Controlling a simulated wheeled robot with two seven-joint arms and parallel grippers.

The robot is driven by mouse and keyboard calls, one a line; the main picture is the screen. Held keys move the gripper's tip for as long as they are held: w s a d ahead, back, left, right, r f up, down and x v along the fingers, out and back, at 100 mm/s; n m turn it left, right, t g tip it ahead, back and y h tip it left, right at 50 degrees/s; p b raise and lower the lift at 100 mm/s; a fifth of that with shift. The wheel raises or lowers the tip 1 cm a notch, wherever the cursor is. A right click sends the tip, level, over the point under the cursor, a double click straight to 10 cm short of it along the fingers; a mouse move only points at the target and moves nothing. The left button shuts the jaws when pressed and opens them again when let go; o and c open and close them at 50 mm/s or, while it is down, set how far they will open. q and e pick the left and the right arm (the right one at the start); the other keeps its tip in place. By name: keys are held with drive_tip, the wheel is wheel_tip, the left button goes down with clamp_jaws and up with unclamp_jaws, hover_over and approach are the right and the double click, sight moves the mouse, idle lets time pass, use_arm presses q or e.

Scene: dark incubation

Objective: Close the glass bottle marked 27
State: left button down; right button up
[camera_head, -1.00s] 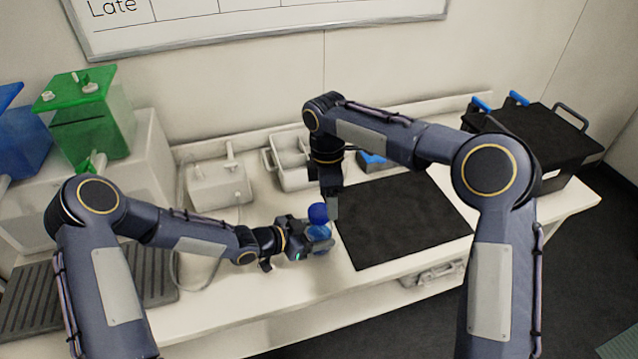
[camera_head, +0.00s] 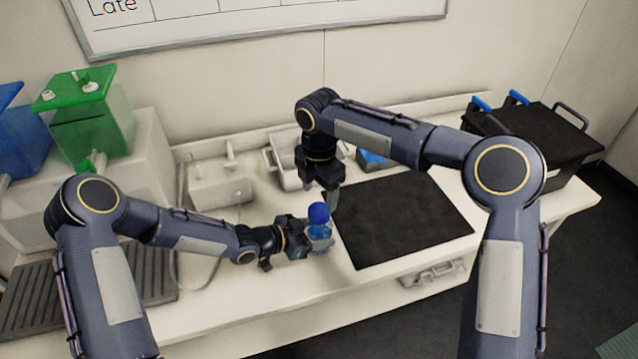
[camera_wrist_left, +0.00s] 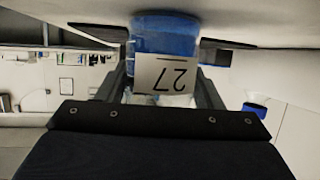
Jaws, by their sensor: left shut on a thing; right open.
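The glass bottle (camera_head: 318,232) holds blue liquid and has a blue cap (camera_head: 318,212) seated at its top. Its label, marked 27, shows upside down in the left wrist view (camera_wrist_left: 165,74). My left gripper (camera_head: 312,243) is shut around the bottle's body, which stands upright at the left edge of the black mat. My right gripper (camera_head: 333,198) is open, above and just right of the cap, apart from it. Whether the cap is fully tightened cannot be told.
A black mat (camera_head: 400,220) lies right of the bottle. White containers (camera_head: 285,165) and a white device (camera_head: 218,183) stand behind. A black box (camera_head: 545,140) with blue parts is at the right. A grey ribbed tray (camera_head: 40,305) is at the left.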

sight(318, 210)
wheel_tip(318, 210, down, 6)
drive_tip(key=shift+r, duration=0.15)
idle(0.3)
drive_tip(key=c, duration=1)
drive_tip(key=m, duration=1.4)
drive_tip(key=shift+m, duration=0.4)
drive_tip(key=o, duration=1.1)
drive_tip(key=shift+o, duration=0.3)
drive_tip(key=shift+s+a, duration=0.1)
